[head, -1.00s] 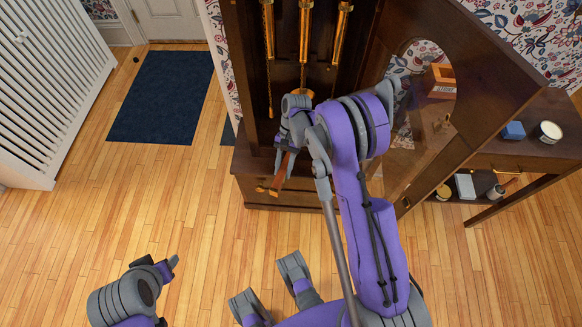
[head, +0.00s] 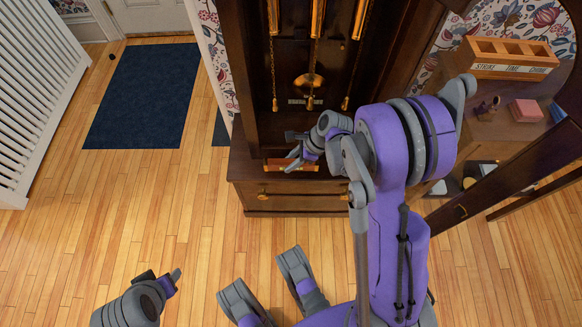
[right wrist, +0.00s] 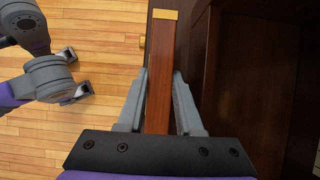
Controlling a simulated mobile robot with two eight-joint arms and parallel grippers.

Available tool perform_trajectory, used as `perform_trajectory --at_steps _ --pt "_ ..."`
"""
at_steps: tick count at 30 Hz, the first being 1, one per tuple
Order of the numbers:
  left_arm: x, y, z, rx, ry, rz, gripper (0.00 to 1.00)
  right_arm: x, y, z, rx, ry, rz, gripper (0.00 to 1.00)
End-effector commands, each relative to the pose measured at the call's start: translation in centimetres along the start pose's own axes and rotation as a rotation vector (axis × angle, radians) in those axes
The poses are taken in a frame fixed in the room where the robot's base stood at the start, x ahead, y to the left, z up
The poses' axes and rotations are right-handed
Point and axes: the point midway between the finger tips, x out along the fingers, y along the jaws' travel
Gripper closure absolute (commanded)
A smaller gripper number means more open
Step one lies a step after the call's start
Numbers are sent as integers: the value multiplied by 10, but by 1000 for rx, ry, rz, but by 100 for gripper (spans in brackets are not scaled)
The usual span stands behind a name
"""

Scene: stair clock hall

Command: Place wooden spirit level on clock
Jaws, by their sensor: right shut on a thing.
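The clock (head: 240,160) is a tall dark wooden case with its front open, showing brass weights, chains and a pendulum bob (head: 308,81). My right gripper (head: 300,158) is at the clock's lower opening, shut on the wooden spirit level (head: 292,166). The level is a reddish-brown bar with brass ends, lying crosswise in the head view. In the right wrist view the level (right wrist: 161,70) runs between both fingers, beside the dark wood. I cannot tell whether it touches the clock. My left gripper (head: 162,281) is low at left, apart from everything; its jaw opening is unclear.
A dark blue mat (head: 143,95) lies on the wooden floor, with a white slatted railing (head: 35,95) at left. At right, a side table holds a wooden box (head: 510,58) and a pink block (head: 526,110). The dark door frame (head: 510,165) stands open near my right arm.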

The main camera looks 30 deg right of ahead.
Motion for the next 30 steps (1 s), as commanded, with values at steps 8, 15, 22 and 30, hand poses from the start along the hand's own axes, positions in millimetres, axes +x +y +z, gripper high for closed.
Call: perform_trajectory --at_steps 8,15,22,30 --pt "13 0 3 0 -3 0 50 31 0 -18 -1 0 1 100" --pt "12 0 3 0 -3 0 50 31 0 -18 -2 0 1 100" --pt "14 0 3 0 -4 0 50 33 0 -19 -2 0 1 42" --pt "14 0 3 0 -4 0 50 33 0 -19 -2 0 1 36"
